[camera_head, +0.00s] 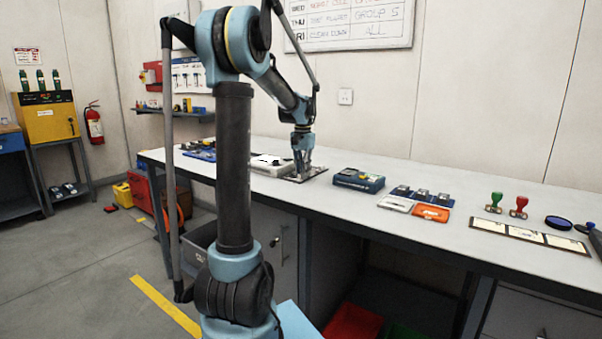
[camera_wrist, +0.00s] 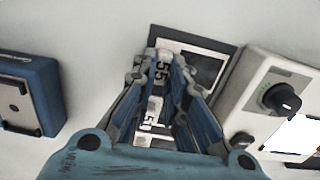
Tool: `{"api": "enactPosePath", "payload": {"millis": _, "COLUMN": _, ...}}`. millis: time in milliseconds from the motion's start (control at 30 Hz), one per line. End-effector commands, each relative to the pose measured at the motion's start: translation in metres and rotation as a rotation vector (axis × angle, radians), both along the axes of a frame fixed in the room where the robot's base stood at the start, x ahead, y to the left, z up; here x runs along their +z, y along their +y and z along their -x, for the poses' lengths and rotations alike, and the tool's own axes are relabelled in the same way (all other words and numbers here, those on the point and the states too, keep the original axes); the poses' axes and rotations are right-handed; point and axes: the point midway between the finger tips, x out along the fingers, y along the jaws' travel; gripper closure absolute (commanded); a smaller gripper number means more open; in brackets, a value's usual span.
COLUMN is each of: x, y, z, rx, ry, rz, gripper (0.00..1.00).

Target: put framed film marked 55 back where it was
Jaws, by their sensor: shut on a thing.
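My gripper (camera_head: 301,172) is low over the bench, between a white unit and a blue-grey box. In the wrist view my gripper (camera_wrist: 159,70) is shut on the framed film marked 55 (camera_wrist: 161,73), whose label shows between the fingers. A second label reading 50 (camera_wrist: 150,122) shows nearer the palm; I cannot tell what it belongs to. A dark-bordered flat panel (camera_wrist: 236,49) with pale areas lies beneath the fingers. The same dark flat piece (camera_head: 318,171) shows under the gripper in the head view. Whether the film touches it is hidden by the fingers.
The white unit with a black dial (camera_wrist: 285,98) is close on one side, the blue box (camera_wrist: 40,92) on the other. Along the bench (camera_head: 385,162) stand a rack of dark pieces (camera_head: 423,195), an orange tray (camera_head: 432,213), two stamps (camera_head: 494,203) and a card strip (camera_head: 527,235).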

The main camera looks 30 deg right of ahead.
Motion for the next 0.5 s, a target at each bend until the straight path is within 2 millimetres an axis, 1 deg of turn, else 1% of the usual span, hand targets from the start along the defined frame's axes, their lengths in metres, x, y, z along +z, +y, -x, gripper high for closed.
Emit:
{"api": "enactPosePath", "payload": {"millis": 33, "x": -0.001, "y": -0.0001, "z": 0.0001, "rx": 0.0, "ry": 0.0, "rz": 0.0, "gripper": 1.0}}
{"api": "enactPosePath", "payload": {"millis": 67, "x": -0.0007, "y": -0.0002, "z": 0.0002, "rx": 0.0, "ry": 0.0, "rz": 0.0, "gripper": 0.8}}
{"api": "enactPosePath", "payload": {"millis": 100, "x": -0.0006, "y": -0.0003, "z": 0.0001, "rx": 0.0, "ry": 0.0, "rz": 0.0, "gripper": 0.71}}
{"api": "enactPosePath", "payload": {"millis": 133, "x": -0.0006, "y": -0.0003, "z": 0.0002, "rx": 0.0, "ry": 0.0, "rz": 0.0, "gripper": 0.67}}
{"api": "enactPosePath", "payload": {"millis": 500, "x": 0.0015, "y": -0.0004, "z": 0.0005, "rx": -0.001, "ry": 0.0, "rz": 0.0, "gripper": 0.67}}
